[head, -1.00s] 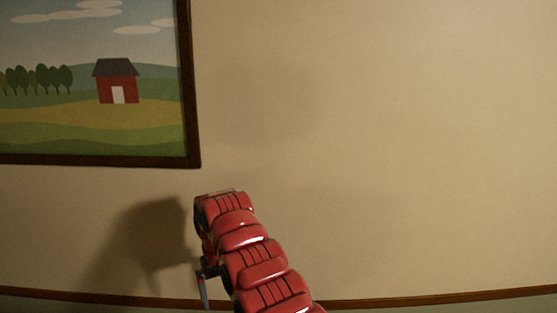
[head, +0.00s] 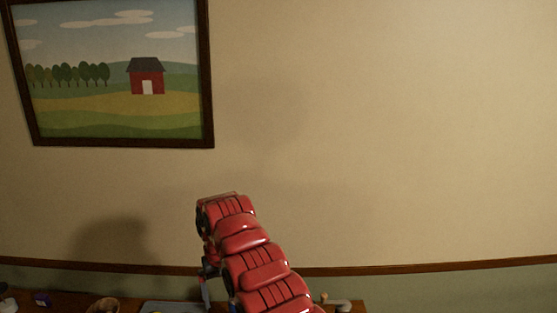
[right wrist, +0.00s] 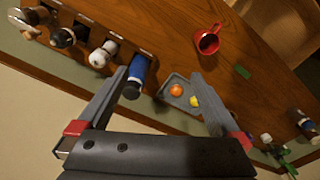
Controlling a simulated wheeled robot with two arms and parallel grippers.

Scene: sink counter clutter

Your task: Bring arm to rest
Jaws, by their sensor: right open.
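My right arm (head: 250,255) is red and rises from the bottom middle of the head view. Its gripper is mostly hidden behind the arm there, with only a thin grey part showing at its left edge. In the right wrist view my right gripper (right wrist: 160,84) is open, its two grey fingers wide apart with nothing gripped. A blue bottle with a dark end (right wrist: 134,76) shows beside the left finger. It appears to be beyond the gripper. My left gripper is not in view.
The wooden counter (right wrist: 160,25) carries a grey tray (right wrist: 180,82) with an orange item (right wrist: 177,90) and a yellow item (right wrist: 195,101), a red mug (right wrist: 208,40) and several bottles or jars. A framed farm picture (head: 110,110) hangs on the bare wall.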

